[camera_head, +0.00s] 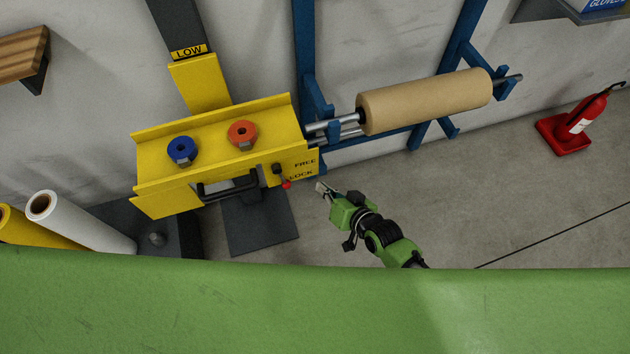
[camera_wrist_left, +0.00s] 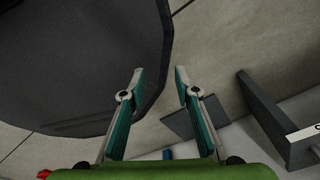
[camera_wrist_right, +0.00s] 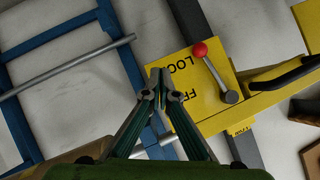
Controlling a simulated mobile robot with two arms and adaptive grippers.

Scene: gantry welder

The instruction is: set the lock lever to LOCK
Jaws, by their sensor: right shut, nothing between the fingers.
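The lock lever has a dark pivot and a red knob (camera_head: 286,185) on the right end of the yellow panel (camera_head: 215,125). The knob points down beside the LOCK label, away from the FREE label above. In the right wrist view the red knob (camera_wrist_right: 199,50) overlaps the end of the LOCK lettering, and the lever's metal arm (camera_wrist_right: 216,76) runs from its pivot (camera_wrist_right: 231,97). My right gripper (camera_head: 321,187) is right of the knob, apart from it, with fingertips together (camera_wrist_right: 163,78) and empty. My left gripper (camera_wrist_left: 160,75) is open and empty, out of the head view.
A black handle (camera_head: 228,186) sits on the panel left of the lever. Blue (camera_head: 182,150) and orange (camera_head: 242,133) knobs are on top. A brown paper roll (camera_head: 425,101) on a blue frame (camera_head: 312,95) is behind my right gripper.

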